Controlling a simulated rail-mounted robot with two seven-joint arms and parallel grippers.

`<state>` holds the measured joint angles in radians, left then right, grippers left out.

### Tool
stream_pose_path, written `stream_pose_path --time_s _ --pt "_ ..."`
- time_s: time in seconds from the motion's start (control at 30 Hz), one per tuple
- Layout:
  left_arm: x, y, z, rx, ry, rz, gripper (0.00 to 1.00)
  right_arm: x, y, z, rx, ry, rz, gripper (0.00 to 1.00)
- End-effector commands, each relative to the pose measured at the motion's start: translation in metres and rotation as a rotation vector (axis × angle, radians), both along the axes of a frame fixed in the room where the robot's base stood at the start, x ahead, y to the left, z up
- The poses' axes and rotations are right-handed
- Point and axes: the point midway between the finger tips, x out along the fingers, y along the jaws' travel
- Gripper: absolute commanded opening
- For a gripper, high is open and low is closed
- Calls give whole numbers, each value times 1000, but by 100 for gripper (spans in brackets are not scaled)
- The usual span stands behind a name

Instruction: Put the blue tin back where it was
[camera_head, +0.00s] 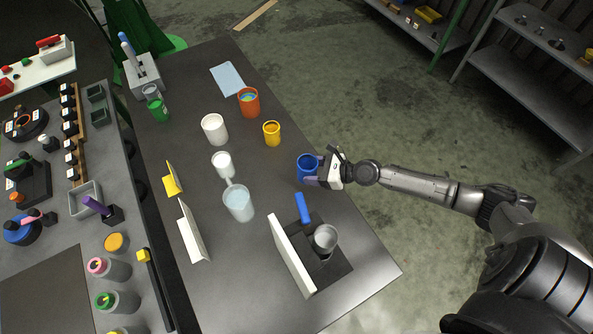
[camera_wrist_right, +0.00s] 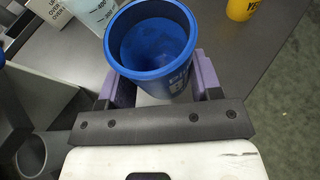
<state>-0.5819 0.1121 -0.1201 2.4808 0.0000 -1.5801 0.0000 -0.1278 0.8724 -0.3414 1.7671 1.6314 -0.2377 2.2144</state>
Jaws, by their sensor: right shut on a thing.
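The blue tin (camera_head: 306,168) is an open-topped round can near the right edge of the grey table, in the head view. My right gripper (camera_head: 314,170) comes in from the right and is shut on it. In the right wrist view the blue tin (camera_wrist_right: 152,45) stands between the purple fingers of my right gripper (camera_wrist_right: 152,85), with blue contents and part of a label showing. I cannot tell whether its base touches the table. My left gripper is not in view.
A yellow tin (camera_head: 271,133), an orange tin (camera_head: 249,102) and a white tin (camera_head: 215,129) stand farther back. A clear beaker (camera_head: 238,204) is to the left.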

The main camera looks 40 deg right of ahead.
Motion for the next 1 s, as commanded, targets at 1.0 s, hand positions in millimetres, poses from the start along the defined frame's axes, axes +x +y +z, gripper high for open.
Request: stream_pose_path --time_s 1.0 --pt "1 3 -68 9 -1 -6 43 102 -21 -97 2 2 -1 28"
